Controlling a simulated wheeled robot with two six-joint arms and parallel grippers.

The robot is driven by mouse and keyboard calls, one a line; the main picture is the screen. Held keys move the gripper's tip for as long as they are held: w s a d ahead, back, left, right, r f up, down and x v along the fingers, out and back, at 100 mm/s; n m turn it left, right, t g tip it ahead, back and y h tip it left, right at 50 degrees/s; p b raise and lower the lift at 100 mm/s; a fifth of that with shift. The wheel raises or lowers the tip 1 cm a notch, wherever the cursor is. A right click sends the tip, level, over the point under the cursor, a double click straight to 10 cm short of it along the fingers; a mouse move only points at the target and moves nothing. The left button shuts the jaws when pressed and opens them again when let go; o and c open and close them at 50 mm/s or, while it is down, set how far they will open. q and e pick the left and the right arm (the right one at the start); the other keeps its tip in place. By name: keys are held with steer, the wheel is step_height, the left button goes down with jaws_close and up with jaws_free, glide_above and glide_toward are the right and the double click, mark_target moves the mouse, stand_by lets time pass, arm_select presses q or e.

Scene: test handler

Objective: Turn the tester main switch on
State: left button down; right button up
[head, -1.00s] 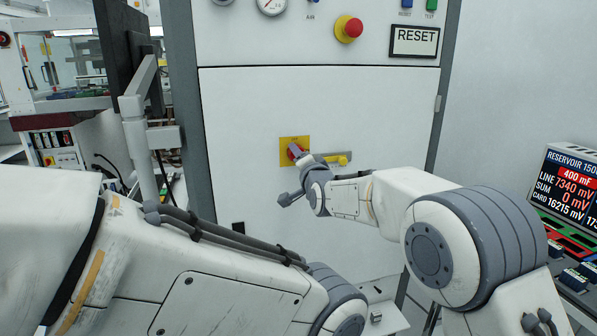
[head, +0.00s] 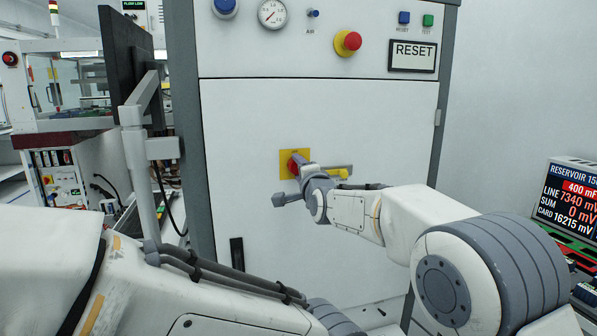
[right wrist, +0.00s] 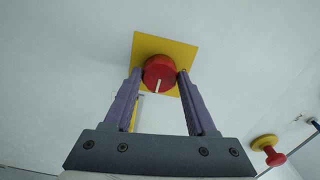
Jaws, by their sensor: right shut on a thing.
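The tester main switch is a red rotary knob (head: 292,167) on a yellow square plate (head: 287,155) on the white cabinet front. In the right wrist view the knob (right wrist: 159,70) shows a white pointer mark directed toward the gripper's base. My right gripper (head: 300,170) is at the knob, partly hiding it in the head view. In the right wrist view its two fingers (right wrist: 160,76) are shut on opposite sides of the knob. My left arm crosses the lower left, but its gripper is out of view.
A yellow-ended latch handle (head: 340,172) lies just right of the switch. A readout screen (head: 570,202) stands right; a black monitor (head: 127,70) stands left.

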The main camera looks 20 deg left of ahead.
steer(key=o, duration=1.4)
steer(key=b+v, duration=0.2)
steer(key=v, duration=0.8)
steer(key=shift+s+d+b, duration=0.2)
steer(key=shift+s+b, duration=0.05)
steer(key=shift+b, duration=0.15)
